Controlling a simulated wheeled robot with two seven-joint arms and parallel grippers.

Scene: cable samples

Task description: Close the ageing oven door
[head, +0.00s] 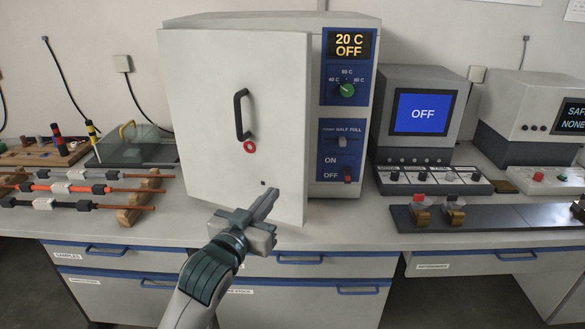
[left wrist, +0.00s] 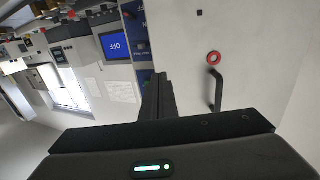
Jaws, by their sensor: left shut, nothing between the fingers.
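The ageing oven (head: 270,20) stands on the bench, with a display reading 20 C OFF. Its pale door (head: 205,100) is slightly ajar, its right edge swung out towards me. My right gripper is not in view.
Cable samples (head: 75,188) lie on wooden supports at left, near a clear-covered box (head: 130,145). A grey instrument with an OFF screen (head: 422,113) stands right of the oven. A dark rail with clamps (head: 490,216) lies along the front right. Bare bench (head: 345,225) shows before the oven.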

